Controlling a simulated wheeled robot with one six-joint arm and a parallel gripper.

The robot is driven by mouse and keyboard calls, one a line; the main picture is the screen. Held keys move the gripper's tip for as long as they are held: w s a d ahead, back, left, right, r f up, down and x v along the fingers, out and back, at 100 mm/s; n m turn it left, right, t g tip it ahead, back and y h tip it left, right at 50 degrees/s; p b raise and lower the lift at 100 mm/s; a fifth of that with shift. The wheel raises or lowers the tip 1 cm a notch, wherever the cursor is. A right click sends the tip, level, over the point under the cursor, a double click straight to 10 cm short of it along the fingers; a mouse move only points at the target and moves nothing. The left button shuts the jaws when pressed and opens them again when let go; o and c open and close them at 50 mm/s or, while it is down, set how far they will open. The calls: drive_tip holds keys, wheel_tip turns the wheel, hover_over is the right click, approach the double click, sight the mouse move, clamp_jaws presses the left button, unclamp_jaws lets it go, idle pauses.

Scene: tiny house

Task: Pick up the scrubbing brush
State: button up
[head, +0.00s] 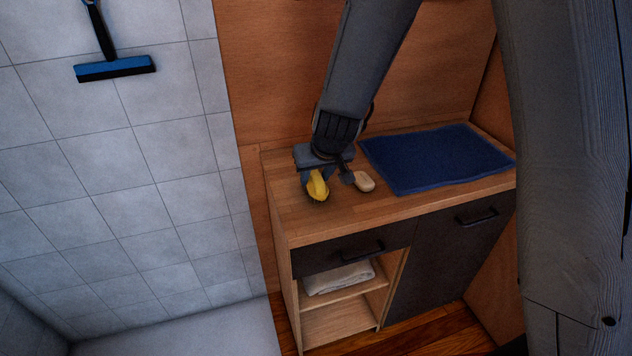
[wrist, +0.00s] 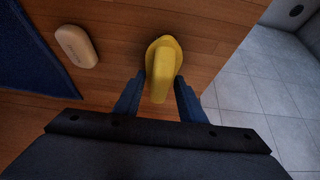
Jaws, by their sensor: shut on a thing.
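The scrubbing brush (head: 317,186) is yellow and is at the left part of the wooden counter top in the head view. In the wrist view the yellow brush (wrist: 163,68) is between the two fingers of my gripper (wrist: 160,98). My gripper (head: 328,178) points down over the counter and is shut on the brush. Part of the brush is hidden by the gripper in the head view. I cannot tell whether the brush touches the counter.
A beige soap bar (head: 364,181) lies just right of the gripper. A dark blue towel (head: 440,158) covers the right of the counter (head: 285,215). A folded white towel (head: 338,278) lies on the shelf below. A squeegee (head: 115,68) hangs on the tiled wall at left.

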sight(316, 172)
wheel_tip(316, 172, up, 10)
drive_tip(key=p, duration=1.1)
drive_tip(key=o, duration=0.4)
drive_tip(key=shift+c, duration=0.6)
